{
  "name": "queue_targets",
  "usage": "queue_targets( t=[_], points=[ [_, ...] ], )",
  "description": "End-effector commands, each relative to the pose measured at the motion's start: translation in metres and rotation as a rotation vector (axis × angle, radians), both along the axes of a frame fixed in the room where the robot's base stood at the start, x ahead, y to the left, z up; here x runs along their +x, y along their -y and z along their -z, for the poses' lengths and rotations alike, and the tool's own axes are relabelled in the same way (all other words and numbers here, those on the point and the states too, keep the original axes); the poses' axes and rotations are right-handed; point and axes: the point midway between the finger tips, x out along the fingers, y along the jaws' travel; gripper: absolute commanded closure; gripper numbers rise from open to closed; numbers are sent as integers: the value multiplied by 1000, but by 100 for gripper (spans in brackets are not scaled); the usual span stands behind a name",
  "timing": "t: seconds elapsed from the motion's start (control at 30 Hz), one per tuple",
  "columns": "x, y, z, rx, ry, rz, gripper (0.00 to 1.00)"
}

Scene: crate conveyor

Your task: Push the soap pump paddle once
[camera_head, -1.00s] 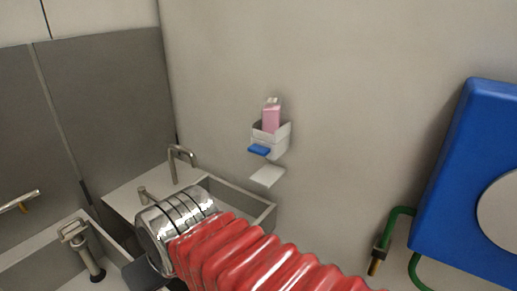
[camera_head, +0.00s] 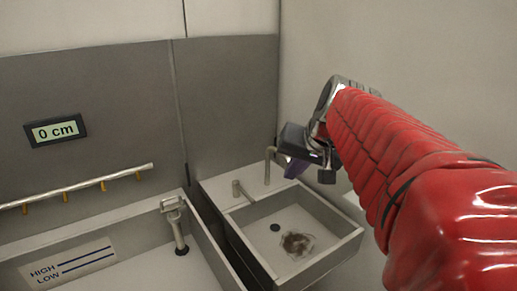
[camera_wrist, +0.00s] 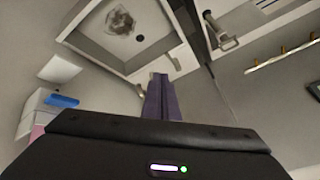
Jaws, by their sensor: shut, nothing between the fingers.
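The soap dispenser shows at the left of the wrist view, where the scene is upside down. It has a white body (camera_wrist: 38,104), a blue paddle (camera_wrist: 61,100) and a pink soap bottle (camera_wrist: 37,132). A white tray (camera_wrist: 60,69) shows near it. My gripper (camera_wrist: 160,78) has its purple fingers together and empty, apart from the paddle and to its right in this view. In the head view my gripper (camera_head: 294,167) hangs in front of the wall corner near the sink. My red arm hides the dispenser there.
A small sink (camera_head: 338,246) with a tap (camera_head: 268,166) and a brown stain (camera_head: 297,243) lies below my gripper.

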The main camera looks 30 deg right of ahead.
Motion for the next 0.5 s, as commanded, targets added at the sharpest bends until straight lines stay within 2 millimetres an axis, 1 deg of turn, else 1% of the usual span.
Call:
queue_targets(
  t=[0.03,0.23,0.37,0.5],
  points=[
    [3,15,-5,9,9,31,100],
    [11,71,-23,48,55,134,100],
    [12,109,-35,68,88,200,100],
    [10,153,-46,89,125,272,100]
  ],
)
